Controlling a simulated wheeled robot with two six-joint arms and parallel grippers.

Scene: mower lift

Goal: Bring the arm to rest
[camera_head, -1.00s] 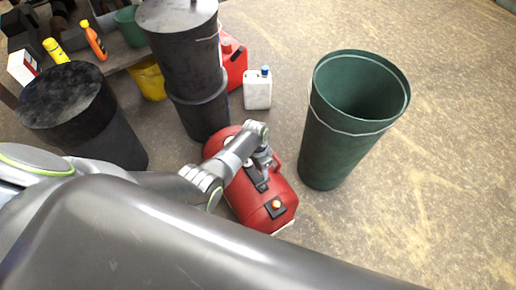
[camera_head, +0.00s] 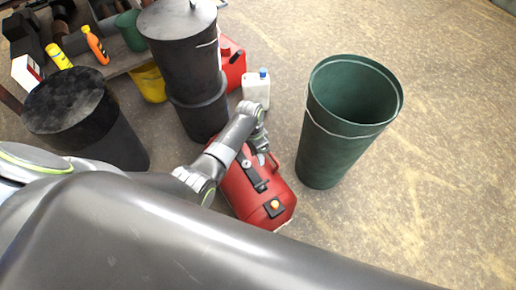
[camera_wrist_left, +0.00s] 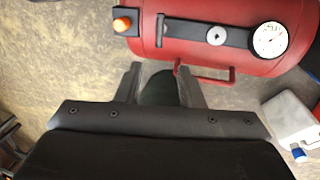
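My left gripper (camera_head: 264,153) is over the upper end of a red tank (camera_head: 253,201) with a gauge and an orange knob. In the left wrist view the fingers of my left gripper (camera_wrist_left: 160,76) are apart. The red tank (camera_wrist_left: 222,62) lies beyond them, with its bent red handle close to the right fingertip; I cannot tell whether they touch. A dark green rounded shape (camera_wrist_left: 158,92) shows between the fingers; I cannot tell what it is. My right gripper is not in view.
A tall green bin (camera_head: 345,125) stands right of the tank. A white jug (camera_head: 256,90) and a red can (camera_head: 233,66) stand behind it. Dark drums (camera_head: 182,55) (camera_head: 75,115) stand to the left, near a low shelf with bottles. The floor at right is clear.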

